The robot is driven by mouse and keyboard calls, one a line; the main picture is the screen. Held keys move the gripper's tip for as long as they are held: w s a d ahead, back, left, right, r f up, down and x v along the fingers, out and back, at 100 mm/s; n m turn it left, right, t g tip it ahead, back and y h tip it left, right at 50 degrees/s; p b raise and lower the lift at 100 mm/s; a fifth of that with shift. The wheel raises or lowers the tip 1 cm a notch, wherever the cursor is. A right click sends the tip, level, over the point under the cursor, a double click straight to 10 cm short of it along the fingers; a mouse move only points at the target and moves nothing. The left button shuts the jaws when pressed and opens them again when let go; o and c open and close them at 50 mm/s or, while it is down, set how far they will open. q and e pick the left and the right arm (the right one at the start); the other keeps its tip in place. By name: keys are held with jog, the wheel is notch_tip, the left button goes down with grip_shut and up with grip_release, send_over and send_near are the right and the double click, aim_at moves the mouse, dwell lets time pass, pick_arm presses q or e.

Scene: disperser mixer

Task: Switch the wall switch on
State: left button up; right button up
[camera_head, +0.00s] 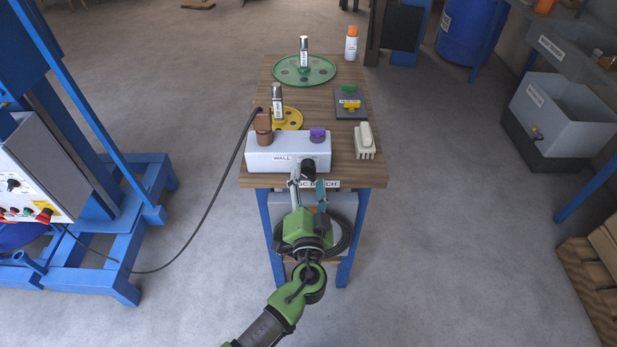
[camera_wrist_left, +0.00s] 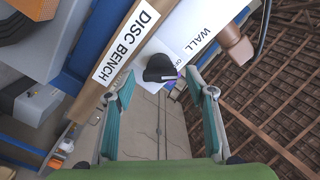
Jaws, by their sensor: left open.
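The wall switch is a black rotary knob (camera_head: 308,168) on the front of a white box (camera_head: 275,157) labelled WALL, at the near edge of the bench. In the left wrist view the knob (camera_wrist_left: 158,68) shows a pale pointer mark toward the right; small lettering beside it is partly hidden. My left gripper (camera_head: 308,193) is open, just in front of the box. In the left wrist view its teal-padded fingers (camera_wrist_left: 160,84) stand on either side of the knob, with gaps visible. No contact is visible. My right gripper is not in view.
A blue-framed machine (camera_head: 105,210) stands left.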

pick_arm(q)
jog(key=shift+w, duration=0.2)
jog(key=c, duration=1.1)
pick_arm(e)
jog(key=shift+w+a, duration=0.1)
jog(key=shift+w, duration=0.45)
